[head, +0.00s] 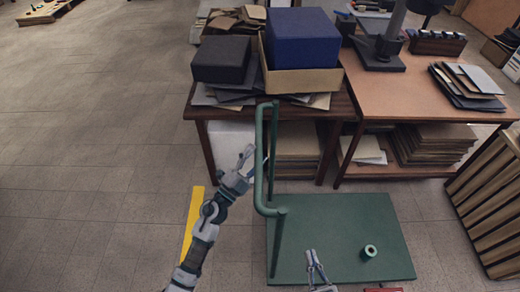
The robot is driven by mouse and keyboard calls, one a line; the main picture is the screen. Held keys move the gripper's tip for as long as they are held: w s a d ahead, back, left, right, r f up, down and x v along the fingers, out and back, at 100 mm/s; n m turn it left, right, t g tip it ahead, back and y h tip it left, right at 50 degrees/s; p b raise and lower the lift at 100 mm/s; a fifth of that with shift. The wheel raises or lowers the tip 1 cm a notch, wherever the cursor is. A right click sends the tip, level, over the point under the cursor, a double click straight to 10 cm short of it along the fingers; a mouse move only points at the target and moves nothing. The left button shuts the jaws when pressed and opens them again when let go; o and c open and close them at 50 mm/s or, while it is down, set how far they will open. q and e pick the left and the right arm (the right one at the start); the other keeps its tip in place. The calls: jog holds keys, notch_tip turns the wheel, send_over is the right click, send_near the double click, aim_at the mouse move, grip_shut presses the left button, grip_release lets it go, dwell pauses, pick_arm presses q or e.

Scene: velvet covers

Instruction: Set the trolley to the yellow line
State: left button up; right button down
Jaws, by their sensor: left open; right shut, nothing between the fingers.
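The trolley is a flat green platform (340,220) with an upright green tube handle (259,150) on its left side. The yellow line (191,222) is a strip on the floor left of the trolley, partly hidden by my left arm. My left gripper (247,160) is open beside the handle's near upright; I cannot tell whether it touches the tube. My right gripper (311,255) is shut and empty, in front of the platform's lower middle.
Behind the trolley stand wooden tables (420,125) carrying a dark box (222,59), a blue box (301,38) and stacked boards. A slatted wooden rack (490,200) stands at the right. The tiled floor (90,130) on the left is largely clear.

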pick_arm(q)
jog(key=shift+x, duration=1.05)
jog(key=shift+w+r, duration=0.15)
jog(key=shift+w, duration=0.05)
pick_arm(e)
jog(key=shift+s+a+r+t, duration=0.1)
jog(key=shift+a+r+t, duration=0.1)
jog(key=shift+r+t, duration=0.25)
pick_arm(q)
jog(key=shift+c, duration=1.3)
grip_shut()
pick_arm(e)
jog(key=shift+f, duration=0.1)
pick_arm(q)
jog(key=shift+a, duration=0.1)
pick_arm(e)
jog(key=shift+d, duration=0.1)
